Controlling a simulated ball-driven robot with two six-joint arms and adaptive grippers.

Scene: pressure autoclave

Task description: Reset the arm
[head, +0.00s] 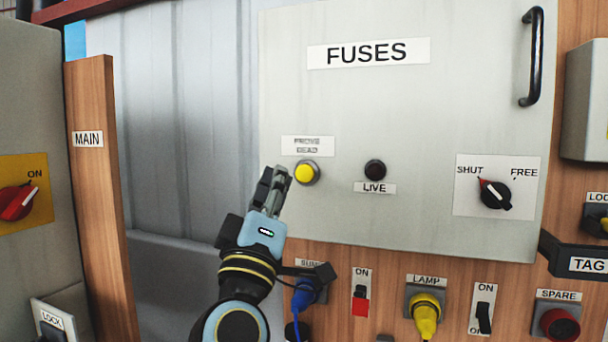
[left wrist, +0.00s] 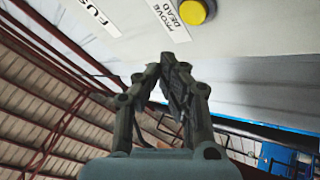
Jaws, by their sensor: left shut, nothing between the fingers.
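My left gripper (head: 276,180) is shut and empty in the head view, in front of the lower left of the grey FUSES panel (head: 420,110). Its fingertips are just left of the yellow PROVE DEAD button (head: 306,173); I cannot tell whether they touch it. In the left wrist view the closed fingers (left wrist: 172,62) point up beside the panel's edge, and the yellow button (left wrist: 193,12) shows above and to the right, apart from them. My right gripper is in neither view.
The panel carries a dark LIVE lamp (head: 375,169), a SHUT/FREE knob (head: 495,194) and a black handle (head: 532,57). Below are a blue plug (head: 303,293), a yellow LAMP plug (head: 425,312) and switches. A red MAIN knob (head: 18,203) is at left.

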